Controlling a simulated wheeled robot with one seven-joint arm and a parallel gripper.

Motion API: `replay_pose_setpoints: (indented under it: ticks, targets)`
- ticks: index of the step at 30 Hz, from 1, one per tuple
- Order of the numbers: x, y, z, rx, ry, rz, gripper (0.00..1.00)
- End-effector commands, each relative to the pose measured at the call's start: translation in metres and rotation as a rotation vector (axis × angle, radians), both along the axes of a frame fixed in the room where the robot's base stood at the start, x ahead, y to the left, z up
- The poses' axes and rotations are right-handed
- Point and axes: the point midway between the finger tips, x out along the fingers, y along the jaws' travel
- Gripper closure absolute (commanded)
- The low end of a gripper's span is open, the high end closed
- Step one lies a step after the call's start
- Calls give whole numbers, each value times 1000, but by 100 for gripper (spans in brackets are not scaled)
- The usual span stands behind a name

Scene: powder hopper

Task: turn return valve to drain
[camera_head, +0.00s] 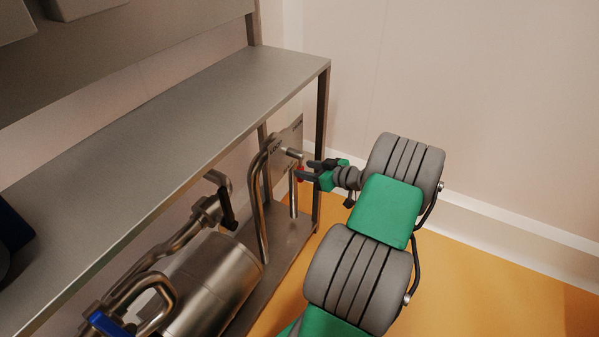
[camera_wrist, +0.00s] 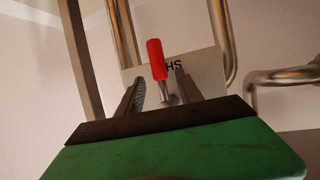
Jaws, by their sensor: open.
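The return valve's lever has a red grip (camera_wrist: 155,58) and a bare metal stem (camera_wrist: 164,92). In the head view the red grip (camera_head: 299,174) shows small by my gripper, beside a metal pipe stub. A metal label plate (camera_head: 288,138) stands behind it; one word looks like "LOOP", the other is too small to read. In the wrist view the plate (camera_wrist: 198,68) shows part of its lettering. My gripper (camera_head: 309,169) is open. In the wrist view my gripper's fingers (camera_wrist: 160,80) stand on either side of the lever; contact cannot be told.
A steel shelf (camera_head: 170,120) runs above the pipework, with its post (camera_head: 321,140) close to my gripper. Bent pipes (camera_head: 256,200), a black-handled valve (camera_head: 228,206) and a steel cylinder (camera_head: 215,285) lie to the left. The orange floor (camera_head: 480,290) at right is clear.

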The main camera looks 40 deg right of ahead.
Motion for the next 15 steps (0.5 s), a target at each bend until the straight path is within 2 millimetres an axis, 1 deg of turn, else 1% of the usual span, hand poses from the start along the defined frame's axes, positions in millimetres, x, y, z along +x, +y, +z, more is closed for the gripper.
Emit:
replay_pose_setpoints:
  ticks: [1, 3, 6, 14, 15]
  targets:
    - [9, 3, -7, 1, 1, 5, 57]
    - [19, 4, -10, -1, 1, 4, 57]
    - [28, 4, -13, 1, 2, 2, 57]
    - [29, 3, -13, 1, 3, -3, 57]
    - [29, 2, -13, 0, 3, -4, 59]
